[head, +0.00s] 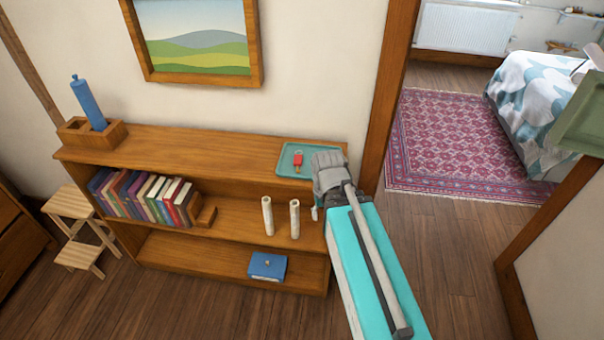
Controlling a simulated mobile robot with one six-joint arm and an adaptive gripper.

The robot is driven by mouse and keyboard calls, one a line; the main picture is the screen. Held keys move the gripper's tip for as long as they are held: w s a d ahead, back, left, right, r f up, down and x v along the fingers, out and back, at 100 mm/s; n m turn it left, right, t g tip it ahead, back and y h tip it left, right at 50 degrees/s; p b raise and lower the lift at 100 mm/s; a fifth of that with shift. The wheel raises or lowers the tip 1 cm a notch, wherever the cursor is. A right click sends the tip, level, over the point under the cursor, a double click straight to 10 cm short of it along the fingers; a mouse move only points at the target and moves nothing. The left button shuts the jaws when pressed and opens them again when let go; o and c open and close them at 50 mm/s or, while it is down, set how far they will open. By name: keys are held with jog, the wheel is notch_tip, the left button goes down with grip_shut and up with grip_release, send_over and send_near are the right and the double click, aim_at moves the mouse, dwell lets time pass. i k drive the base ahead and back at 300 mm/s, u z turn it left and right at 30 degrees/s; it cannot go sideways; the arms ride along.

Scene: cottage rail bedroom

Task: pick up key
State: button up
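A small red key (298,158) lies in a shallow teal tray (287,148) on top of the wooden shelf unit, near its right end. My gripper (328,172) is at the end of my teal and grey arm, just right of the tray in the picture. It covers the tray's right part. The key looks uncovered and apart from my gripper. My gripper's fingers cannot be made out, so its opening is unclear.
The shelf unit (200,145) holds a row of books (140,194), two pale cylinders (267,215) and a blue box (267,266). A wooden holder with a blue cylinder (88,103) stands at its left end. A doorway opens on the right.

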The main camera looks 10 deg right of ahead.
aim_at(297, 157)
jog(key=k, duration=0.25)
jog(key=z, duration=1.25)
jog(key=i, duration=1.05)
jog(key=u, duration=0.8)
